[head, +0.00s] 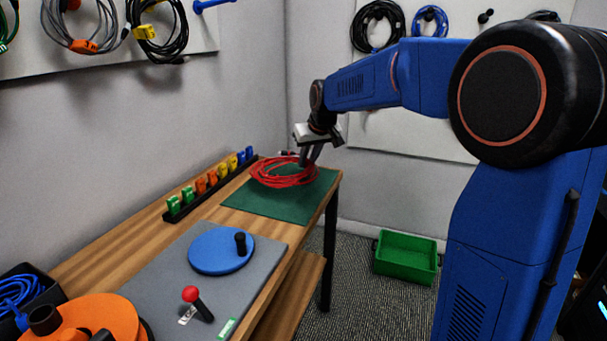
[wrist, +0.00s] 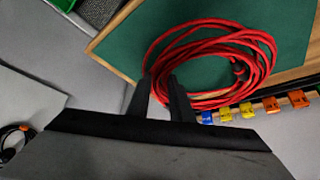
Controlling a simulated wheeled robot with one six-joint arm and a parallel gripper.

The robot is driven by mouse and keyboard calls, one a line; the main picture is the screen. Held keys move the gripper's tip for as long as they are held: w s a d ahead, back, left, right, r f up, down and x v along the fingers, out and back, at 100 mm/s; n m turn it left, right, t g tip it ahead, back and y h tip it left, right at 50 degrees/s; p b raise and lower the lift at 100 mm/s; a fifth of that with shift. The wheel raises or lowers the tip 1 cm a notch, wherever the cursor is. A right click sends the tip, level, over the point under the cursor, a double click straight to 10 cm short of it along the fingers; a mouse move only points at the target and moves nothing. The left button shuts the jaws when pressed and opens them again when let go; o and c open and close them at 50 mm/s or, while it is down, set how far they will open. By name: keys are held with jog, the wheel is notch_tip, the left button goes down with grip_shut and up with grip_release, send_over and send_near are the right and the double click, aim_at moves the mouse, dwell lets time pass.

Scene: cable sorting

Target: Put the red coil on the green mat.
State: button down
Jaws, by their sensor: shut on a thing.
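The red coil (head: 272,174) is at the far end of the wooden table, on or just over the green mat (head: 262,206). My gripper (head: 309,160) is at the coil's right side in the head view, pointing down. In the wrist view my gripper (wrist: 160,82) is shut on the near edge of the red coil (wrist: 235,37), with strands passing between the fingers. The green mat (wrist: 120,45) shows under and around the coil. I cannot tell whether the coil fully rests on the mat or is slightly raised.
A rack of coloured tags (head: 210,184) runs along the wall beside the mat. A grey board with a blue disc (head: 222,250) and red-knobbed lever (head: 190,294) lies nearer. An orange reel (head: 100,318) is at front left. A green crate (head: 405,258) stands on the floor.

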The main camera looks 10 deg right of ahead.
aim_at(308, 183)
jog(key=shift+f, duration=2.4)
jog(key=c, duration=1.6)
grip_release()
jog(key=v, duration=1.2)
jog(key=shift+m+g+h, duration=0.5)
jog(key=shift+m+g, duration=0.1)
jog(key=shift+m, duration=0.3)
jog(key=s+d+f, duration=0.1)
jog(key=s+f, duration=0.3)
jog(key=s, duration=0.9)
jog(key=s+d+f, duration=0.1)
jog(key=s+f, duration=0.4)
jog(key=s, duration=0.8)
jog(key=s+d+f, duration=0.2)
jog(key=s+f, duration=0.3)
jog(key=s, duration=0.8)
jog(key=shift+s+d+f, duration=0.1)
jog(key=shift+s+f, duration=0.1)
jog(key=shift+s, duration=0.15)
